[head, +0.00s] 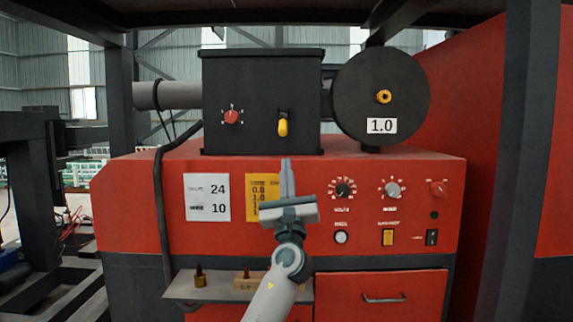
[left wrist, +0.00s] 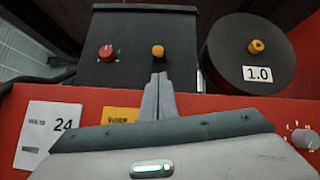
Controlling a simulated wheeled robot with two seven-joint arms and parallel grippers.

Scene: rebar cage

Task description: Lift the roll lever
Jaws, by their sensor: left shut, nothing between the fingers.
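The roll lever appears to be the yellow lever (head: 283,124) on the front of the black box (head: 260,90), right of a red knob (head: 231,117). In the head view it hangs downward from its mount. In the left wrist view the yellow lever (left wrist: 158,51) shows end-on as a round tip. My left gripper (head: 287,162) is shut and empty, fingers pointing up, just below the lever in the picture. It also shows in the left wrist view (left wrist: 158,78), with its fingertips just under the lever and apart from it. My right gripper is not in view.
A black wire spool (head: 380,75) with a yellow hub and "1.0" label stands right of the box. The red machine cabinet (head: 330,165) below carries knobs, switches and paper labels. A black cable (head: 162,200) hangs at left. A small shelf (head: 225,293) holds nozzles.

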